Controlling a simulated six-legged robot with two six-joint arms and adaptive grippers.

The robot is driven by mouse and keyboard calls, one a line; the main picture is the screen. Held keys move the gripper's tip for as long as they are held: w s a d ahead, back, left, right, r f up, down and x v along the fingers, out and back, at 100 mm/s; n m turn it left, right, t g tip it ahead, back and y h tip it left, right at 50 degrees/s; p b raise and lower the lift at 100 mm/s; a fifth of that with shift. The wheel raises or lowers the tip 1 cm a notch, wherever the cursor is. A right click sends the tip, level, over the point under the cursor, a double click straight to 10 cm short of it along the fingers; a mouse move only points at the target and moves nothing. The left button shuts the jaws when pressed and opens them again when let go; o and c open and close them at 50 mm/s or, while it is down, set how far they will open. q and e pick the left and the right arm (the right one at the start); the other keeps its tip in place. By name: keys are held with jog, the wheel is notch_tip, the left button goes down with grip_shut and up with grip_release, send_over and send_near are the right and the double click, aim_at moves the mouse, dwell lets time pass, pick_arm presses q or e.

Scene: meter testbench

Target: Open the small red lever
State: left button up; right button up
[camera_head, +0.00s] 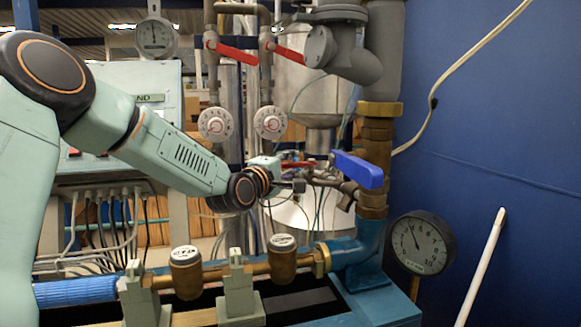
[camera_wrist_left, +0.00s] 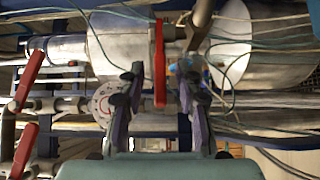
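The small red lever (camera_head: 297,164) shows in the head view just beyond my left gripper (camera_head: 305,178), partly hidden by it. In the left wrist view the red lever (camera_wrist_left: 159,62) stands between the fingers of my left gripper (camera_wrist_left: 159,78). The fingers are spread, with a visible gap on each side of the lever, so the gripper is open. I cannot tell how deep the lever sits between the fingertips. My right gripper is in neither view.
Two larger red levers (camera_head: 236,53) (camera_head: 288,52) sit on pipes above. A blue lever (camera_head: 357,169) is close to the right of my left gripper. White dials (camera_head: 215,124), thin cables and a pressure gauge (camera_head: 420,243) surround the area. Brass meters (camera_head: 185,272) stand below.

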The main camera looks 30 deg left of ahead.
pick_arm(q)
jog(key=shift+w+d, duration=0.1)
jog(key=shift+w, duration=0.15)
jog(key=shift+s, duration=0.15)
jog(key=shift+c, duration=1)
grip_shut()
